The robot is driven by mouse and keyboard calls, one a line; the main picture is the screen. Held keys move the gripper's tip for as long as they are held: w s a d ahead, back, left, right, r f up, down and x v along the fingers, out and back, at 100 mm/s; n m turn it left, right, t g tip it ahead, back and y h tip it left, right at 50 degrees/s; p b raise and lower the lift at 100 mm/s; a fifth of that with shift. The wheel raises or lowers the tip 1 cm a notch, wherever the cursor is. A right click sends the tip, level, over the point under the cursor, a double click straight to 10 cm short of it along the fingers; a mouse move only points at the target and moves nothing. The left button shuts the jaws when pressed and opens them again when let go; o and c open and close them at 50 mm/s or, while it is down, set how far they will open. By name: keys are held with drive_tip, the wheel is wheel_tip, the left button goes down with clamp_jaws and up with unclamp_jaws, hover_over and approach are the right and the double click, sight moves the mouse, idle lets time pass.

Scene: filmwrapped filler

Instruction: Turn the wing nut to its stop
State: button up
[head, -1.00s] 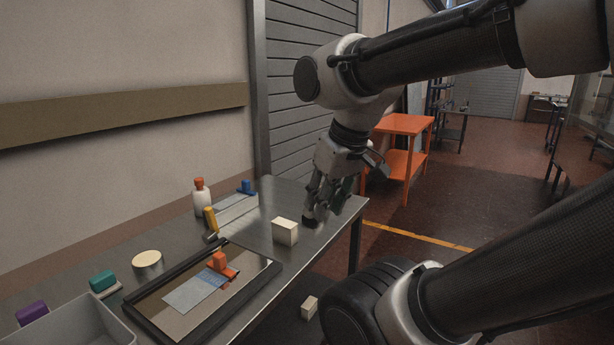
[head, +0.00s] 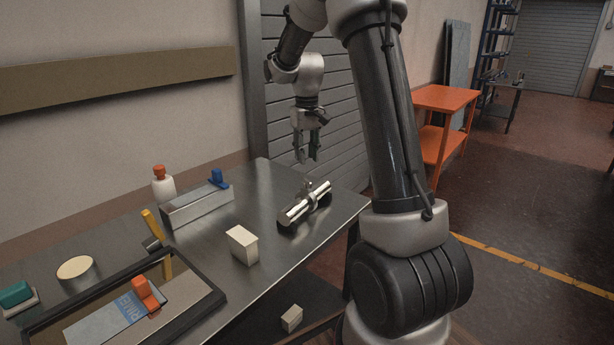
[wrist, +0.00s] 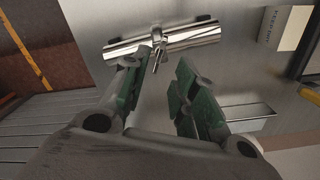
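A shiny metal cylinder (head: 306,206) lies across dark supports near the far right end of the steel table. A small wing nut (head: 308,187) stands up at its middle. In the wrist view the cylinder (wrist: 195,40) crosses the top, with the wing nut (wrist: 158,52) at its middle, just beyond my fingertips. My gripper (head: 308,157) hangs above and slightly behind the cylinder, apart from it. In the wrist view the green-padded fingers of my gripper (wrist: 157,68) are spread, with nothing between them.
A cream block (head: 242,245) stands nearer on the table (head: 205,262). A long box with a blue-handled tool (head: 217,178), a white bottle (head: 163,186) and a dark-framed tray (head: 55,310) are to the left. A ribbed shutter (head: 345,130) rises behind; an orange cart (head: 440,97) stands right.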

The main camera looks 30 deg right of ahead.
sight(307, 178)
wheel_tip(307, 178, down, 8)
drive_tip(key=shift+r, duration=0.15)
idle(0.3)
clamp_jaws()
